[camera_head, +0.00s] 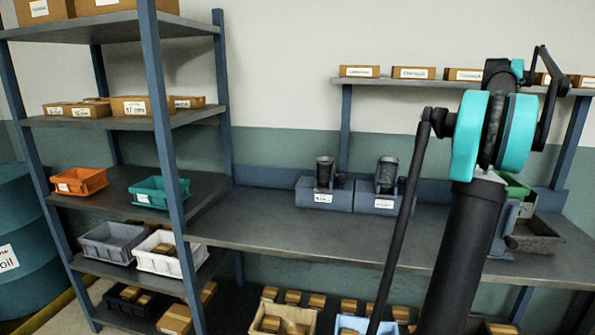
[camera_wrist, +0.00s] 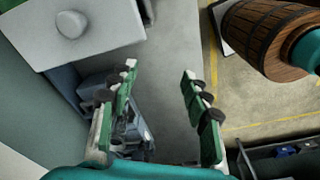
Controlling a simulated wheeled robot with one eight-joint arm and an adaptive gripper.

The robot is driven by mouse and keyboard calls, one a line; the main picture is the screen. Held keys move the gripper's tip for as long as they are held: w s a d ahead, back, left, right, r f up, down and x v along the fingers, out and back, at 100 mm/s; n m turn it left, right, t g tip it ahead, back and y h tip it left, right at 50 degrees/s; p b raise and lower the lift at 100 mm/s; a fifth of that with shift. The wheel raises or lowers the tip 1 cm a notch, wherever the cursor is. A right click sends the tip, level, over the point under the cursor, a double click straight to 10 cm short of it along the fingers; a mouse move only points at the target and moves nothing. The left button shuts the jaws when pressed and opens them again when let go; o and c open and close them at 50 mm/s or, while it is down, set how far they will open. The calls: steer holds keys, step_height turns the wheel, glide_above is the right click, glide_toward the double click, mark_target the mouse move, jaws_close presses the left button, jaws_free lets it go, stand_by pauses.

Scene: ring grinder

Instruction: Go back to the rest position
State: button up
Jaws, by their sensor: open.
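My gripper (camera_wrist: 158,105) shows in the wrist view with its two green-padded fingers spread apart. It is open, and nothing sits between the fingers. Behind the left finger a grey-blue machine part (camera_wrist: 125,130) is partly hidden. In the head view my arm rises at the right in front of the workbench (camera_head: 300,235), and the gripper itself is not visible there.
In the head view, a blue shelf rack (camera_head: 165,130) at left holds an orange bin (camera_head: 80,181), a teal bin (camera_head: 158,192) and boxes. Two grey machines (camera_head: 324,193) stand on the bench. A wooden barrel (camera_wrist: 265,35) stands at upper right in the wrist view.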

steer(key=s+a+f+m+t, duration=0.1)
steer(key=s+a+f+m, duration=0.1)
steer(key=a+f, duration=0.75)
steer(key=s+a+f+m, duration=0.25)
steer(key=a+f, duration=0.35)
steer(key=a, duration=0.7)
steer(key=s+a+f+m+t, duration=0.1)
steer(key=s+a+f+m, duration=0.1)
steer(key=s+a+f, duration=0.5)
steer(key=s+a+f+m+t, duration=0.1)
steer(key=s+a+f+m, duration=0.2)
steer(key=s+a+f, duration=0.5)
steer(key=s+f, duration=0.5)
steer(key=shift+a+t+h, duration=0.3)
steer(key=shift+h, duration=0.1)
steer(key=shift+d+r, duration=0.1)
